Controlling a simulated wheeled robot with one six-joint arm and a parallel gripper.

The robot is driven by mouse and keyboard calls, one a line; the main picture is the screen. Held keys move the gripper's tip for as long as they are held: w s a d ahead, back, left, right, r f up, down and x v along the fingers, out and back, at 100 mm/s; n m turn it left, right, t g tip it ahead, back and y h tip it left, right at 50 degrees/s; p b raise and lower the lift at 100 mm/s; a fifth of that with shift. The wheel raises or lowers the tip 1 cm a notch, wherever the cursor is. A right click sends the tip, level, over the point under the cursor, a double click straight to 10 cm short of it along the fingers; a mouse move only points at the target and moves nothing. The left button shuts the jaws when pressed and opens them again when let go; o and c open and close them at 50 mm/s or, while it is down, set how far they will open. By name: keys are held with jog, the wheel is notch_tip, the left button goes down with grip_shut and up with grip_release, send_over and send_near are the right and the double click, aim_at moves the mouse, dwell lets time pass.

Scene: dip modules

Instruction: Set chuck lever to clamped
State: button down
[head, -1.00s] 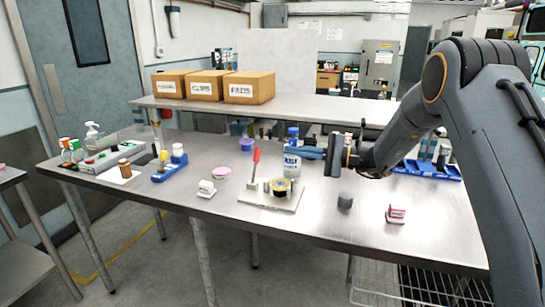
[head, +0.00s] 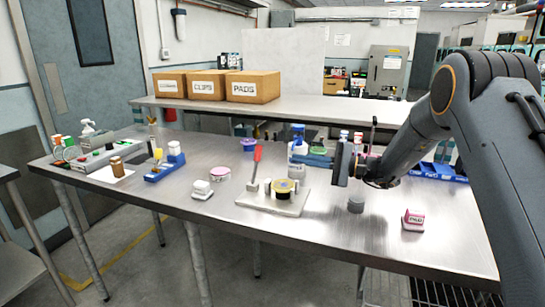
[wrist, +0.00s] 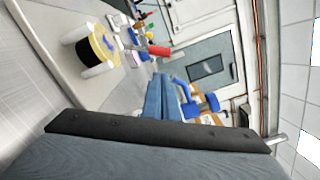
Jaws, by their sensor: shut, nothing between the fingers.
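The chuck lever, with a red handle (head: 257,154), stands nearly upright at the left rear of a pale base plate (head: 262,203) on the steel table. A round chuck with a yellow rim and dark body (head: 283,190) sits on the plate, right of the lever. My gripper (head: 300,159) points left above the plate, with its blue fingers closed together and empty. It is right of the red handle and apart from it in the head view. In the wrist view the red handle (wrist: 158,51) shows just beyond the blue fingertips (wrist: 160,77), and the yellow-rimmed chuck (wrist: 103,47) is to the left.
A white bottle with a blue cap (head: 298,130) stands behind my fingers. A grey cylinder (head: 356,204) and a pink-and-white box (head: 413,221) are to the right. A white block (head: 202,190) and a pink round tub (head: 220,173) are left of the plate.

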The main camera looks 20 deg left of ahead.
aim_at(256, 163)
jog(key=a+p, duration=0.2)
jog(key=a, duration=0.8)
jog(key=shift+w+r+p, duration=0.1)
jog(key=shift+w+p, duration=0.05)
jog(key=shift+p, duration=0.2)
jog(key=shift+s+a+r, duration=0.1)
jog(key=shift+s+a, duration=0.05)
jog(key=shift+s, duration=0.05)
